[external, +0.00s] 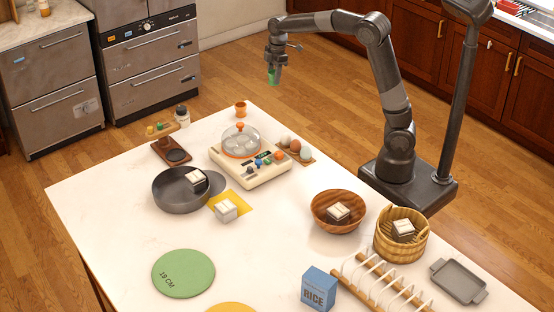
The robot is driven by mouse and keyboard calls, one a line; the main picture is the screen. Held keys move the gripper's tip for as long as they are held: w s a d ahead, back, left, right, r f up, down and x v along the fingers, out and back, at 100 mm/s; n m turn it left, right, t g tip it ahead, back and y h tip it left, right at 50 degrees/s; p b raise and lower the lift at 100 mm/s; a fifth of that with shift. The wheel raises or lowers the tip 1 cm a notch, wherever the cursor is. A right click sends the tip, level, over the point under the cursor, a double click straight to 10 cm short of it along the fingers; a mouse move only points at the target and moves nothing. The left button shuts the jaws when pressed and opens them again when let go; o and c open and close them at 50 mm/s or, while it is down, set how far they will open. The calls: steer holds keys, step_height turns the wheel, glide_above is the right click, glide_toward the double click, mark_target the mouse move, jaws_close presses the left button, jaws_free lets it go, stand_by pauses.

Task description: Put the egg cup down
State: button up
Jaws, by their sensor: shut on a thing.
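My gripper (273,69) is shut on a small green thing (271,78), which I take to be the egg cup. It is held up in the air, fingers pointing down. In the picture it shows against the wood floor, above the far edge of the white table (110,210). I cannot tell whether it is over the table. The fingers hide part of it, and its shape is too small to make out clearly. A small orange cup (240,108) stands at the table's far corner, left of and below my gripper in the picture.
A cream egg cooker (262,172) with a clear domed lid stands near the far end. Several eggs (294,147) sit right of it. A dark pan (174,196), wooden bowl (322,220), bamboo basket (384,252) and rice box (318,288) stand nearer.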

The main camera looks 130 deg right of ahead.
step_height(320, 180, up, 14)
steer(key=w, duration=0.1)
steer(key=w+a+n, duration=0.1)
steer(key=w+a, duration=0.6)
steer(key=w, duration=0.4)
steer(key=w+a+r+n, duration=0.1)
steer(key=w+a+n, duration=0.1)
steer(key=w+a, duration=0.65)
steer(key=w+a+n, duration=0.1)
steer(key=w+a, duration=0.4)
steer(key=w, duration=0.9)
steer(key=n+y, duration=0.1)
steer(key=n, duration=0.4)
glide_above(312, 272)
steer(key=f, duration=1.3)
steer(key=shift+s+d, duration=0.15)
steer(key=shift+s, duration=0.05)
steer(key=shift+f, duration=2)
